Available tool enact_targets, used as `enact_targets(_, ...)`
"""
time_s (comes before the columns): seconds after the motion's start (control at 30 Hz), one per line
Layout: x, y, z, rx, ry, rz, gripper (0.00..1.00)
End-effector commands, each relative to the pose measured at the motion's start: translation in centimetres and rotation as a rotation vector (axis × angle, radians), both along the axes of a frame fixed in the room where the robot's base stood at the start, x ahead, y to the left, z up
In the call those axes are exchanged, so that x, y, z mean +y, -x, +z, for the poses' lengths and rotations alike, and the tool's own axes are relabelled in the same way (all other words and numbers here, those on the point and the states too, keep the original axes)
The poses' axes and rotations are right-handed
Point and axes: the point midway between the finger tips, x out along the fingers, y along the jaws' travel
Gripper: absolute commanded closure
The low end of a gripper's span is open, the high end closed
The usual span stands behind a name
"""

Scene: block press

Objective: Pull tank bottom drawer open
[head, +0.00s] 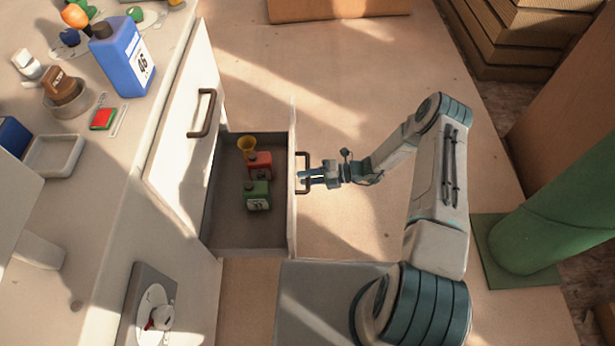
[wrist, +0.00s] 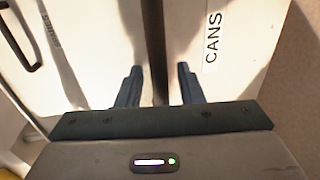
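The tank bottom drawer (head: 293,225) stands pulled out from the white cabinet, with its inside showing in the head view. Its dark handle (head: 305,158) is on the front face. My gripper (head: 306,178) is at this handle. In the wrist view, the dark handle bar (wrist: 154,45) runs between the two fingers of my gripper (wrist: 160,72), with gaps visible beside it, so the fingers look open around it. The drawer front carries a "CANS" label (wrist: 213,38).
A closed upper drawer (head: 180,130) with its own handle (head: 203,113) is beside the open one. A blue jug (head: 122,58) and several small items stand on the worktop. A green column (head: 560,235) rises at the right. Open floor (head: 345,75) lies beyond the drawer.

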Motion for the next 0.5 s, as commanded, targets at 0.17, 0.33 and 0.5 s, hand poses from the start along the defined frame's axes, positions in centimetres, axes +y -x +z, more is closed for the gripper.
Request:
enact_targets(0.17,-1.8,-0.2,0.5,-0.001,0.003,-0.002,0.66)
enact_targets(0.33,-5.5,-0.5,1.4,-0.002,0.003,-0.005,0.66)
enact_targets(0.5,-9.2,-0.8,2.1,-0.002,0.002,-0.004,0.66)
